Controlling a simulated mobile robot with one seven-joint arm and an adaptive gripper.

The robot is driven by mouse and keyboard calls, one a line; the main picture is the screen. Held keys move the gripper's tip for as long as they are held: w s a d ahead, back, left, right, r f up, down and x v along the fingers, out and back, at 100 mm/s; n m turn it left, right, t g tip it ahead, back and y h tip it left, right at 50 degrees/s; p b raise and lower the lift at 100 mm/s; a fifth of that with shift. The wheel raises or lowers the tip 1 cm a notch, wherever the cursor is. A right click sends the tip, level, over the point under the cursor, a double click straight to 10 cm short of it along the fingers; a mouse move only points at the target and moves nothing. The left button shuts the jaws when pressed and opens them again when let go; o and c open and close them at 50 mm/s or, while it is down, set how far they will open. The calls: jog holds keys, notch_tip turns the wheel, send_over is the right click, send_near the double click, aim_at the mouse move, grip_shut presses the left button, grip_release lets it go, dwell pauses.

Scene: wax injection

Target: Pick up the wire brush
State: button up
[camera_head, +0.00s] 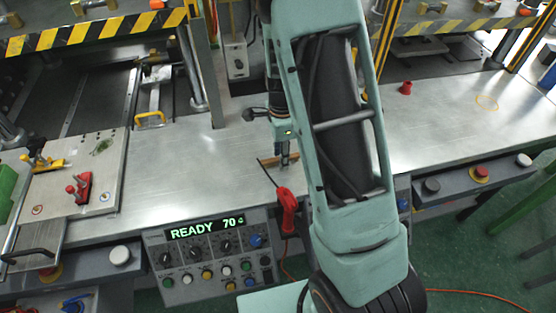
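A thin brown bar, which looks like the wire brush (268,161), lies on the metal bench top near its front edge, left of my arm. My gripper (284,158) points down right at it, and its fingers overlap the bar in this view. The fingers hide the bar's middle, and I cannot tell whether they are closed on it or only around it. The bristles are too small to make out.
A red tool (287,210) with an orange cord hangs at the bench's front edge, just below my gripper. The control panel (215,252) reads "READY 70". A plate with red and yellow clamps (80,188) is at left. A red cup (406,88) stands right; bench around it is clear.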

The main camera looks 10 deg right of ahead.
grip_shut()
dwell(0.3)
jog(key=shift+r, duration=0.1)
notch_tip(320, 180, up, 10)
jog(key=shift+r, duration=0.15)
jog(key=c, duration=0.6)
grip_release()
grip_shut()
